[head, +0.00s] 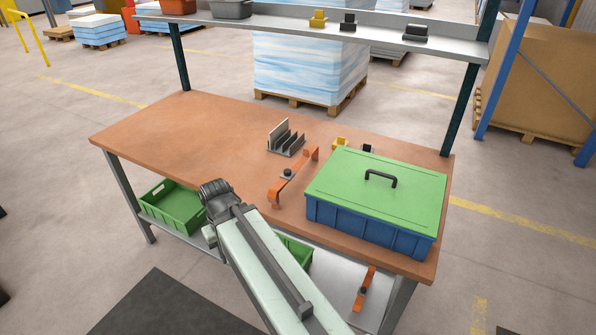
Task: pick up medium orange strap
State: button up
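An orange strap (299,165) with a dark piece at its middle lies on the brown tabletop (180,130), left of a blue box with a green lid. A second orange strap (369,276), also with a dark middle piece, lies lower down on the grey lower shelf under the table. I cannot tell from this view which strap is the medium one. The dark end of my arm, with my gripper (215,190), is over the table's front edge, left of the upper strap and apart from it. The fingers cannot be made out.
The blue box (365,226) with its handled green lid (400,190) fills the table's right end. A grey slotted rack (286,141) stands behind the upper strap. Small yellow (340,143) and black (367,148) items sit behind the box. The tabletop's left half is clear.

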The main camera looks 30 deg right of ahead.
aim_at(273, 195)
jog(key=z, duration=0.05)
jog(key=i, duration=0.85)
jog(key=u, duration=0.05)
